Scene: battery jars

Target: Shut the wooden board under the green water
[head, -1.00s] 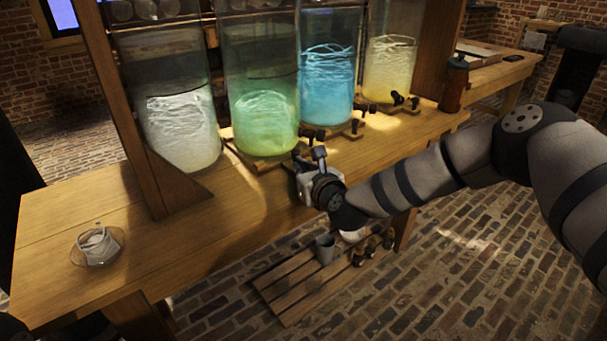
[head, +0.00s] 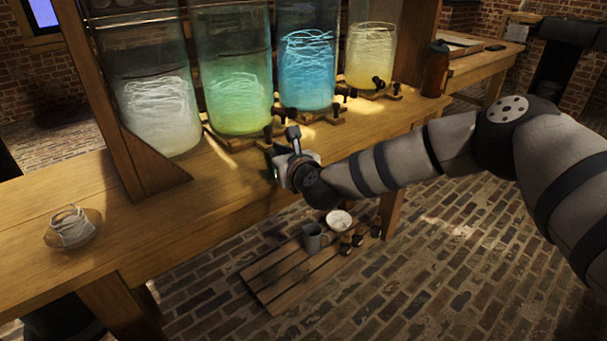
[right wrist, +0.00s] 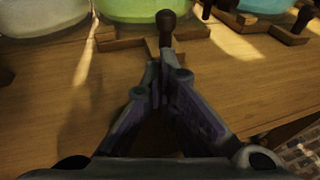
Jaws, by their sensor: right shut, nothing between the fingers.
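The green water stands in a tall glass jar (head: 240,105), second from the left on the wooden bench. Its wooden board (head: 238,144) lies under the jar's base, with dark knobs at its right front. In the right wrist view the board (right wrist: 120,43) shows as wooden pieces either side of a dark upright knob (right wrist: 166,28). My right gripper (head: 284,143) is just in front of the board's right end, low over the bench. In the right wrist view its fingers (right wrist: 158,75) are shut and empty, just short of the knob. Contact cannot be told. My left gripper is out of view.
Jars of clear (head: 160,115), blue (head: 305,75) and yellow (head: 370,60) water stand in the same row. A wooden post (head: 115,110) rises at left. A small glass on a saucer (head: 72,228) sits front left. A slatted pallet (head: 275,275) with a mug lies below.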

